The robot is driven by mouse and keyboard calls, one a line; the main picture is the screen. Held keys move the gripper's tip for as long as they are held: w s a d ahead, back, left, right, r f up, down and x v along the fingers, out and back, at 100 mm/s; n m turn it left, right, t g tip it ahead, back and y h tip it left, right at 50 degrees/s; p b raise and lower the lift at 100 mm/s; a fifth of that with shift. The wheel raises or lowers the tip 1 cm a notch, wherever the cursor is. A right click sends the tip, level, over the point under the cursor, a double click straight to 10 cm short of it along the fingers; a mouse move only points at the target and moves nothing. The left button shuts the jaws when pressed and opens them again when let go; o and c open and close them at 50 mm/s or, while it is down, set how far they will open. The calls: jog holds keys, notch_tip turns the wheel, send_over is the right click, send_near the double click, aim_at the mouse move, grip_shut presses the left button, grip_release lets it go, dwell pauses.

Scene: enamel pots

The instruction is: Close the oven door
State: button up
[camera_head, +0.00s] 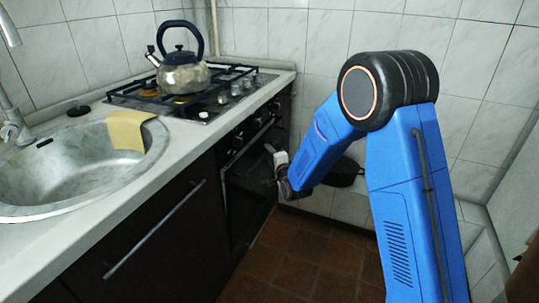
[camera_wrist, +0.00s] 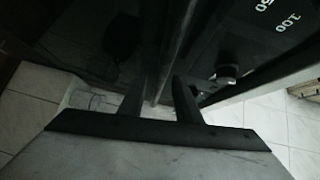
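The oven door (camera_head: 246,190) is a dark glossy panel below the stove in the head view. It seems to stand a little out from the oven front, but how far is hard to tell. My gripper (camera_head: 272,160) is beside the door's upper right part. In the wrist view my gripper (camera_wrist: 158,88) has its two dark fingers apart. A thin metal bar or edge (camera_wrist: 177,62) of the door runs down between them; I cannot tell whether they touch it. The dark door glass (camera_wrist: 90,50) fills the left side there.
A kettle (camera_head: 184,70) stands on the gas hob (camera_head: 215,100). A sink (camera_head: 60,170) with a yellow cloth (camera_head: 127,128) is at left. A knob (camera_wrist: 228,72) shows in the wrist view. The brown tiled floor (camera_head: 290,262) in front is clear.

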aim_at(260, 148)
grip_shut()
jog(key=shift+w+a+r, duration=0.2)
jog(key=shift+w+a, duration=0.1)
jog(key=shift+a, duration=0.5)
jog(key=shift+w+a+r, duration=0.15)
jog(key=shift+w+a, duration=0.15)
jog(key=shift+a, duration=0.5)
jog(key=shift+o, duration=0.7)
grip_release()
jog(key=shift+a, duration=0.15)
jog(key=v, duration=1.7)
jog(key=shift+s, duration=0.25)
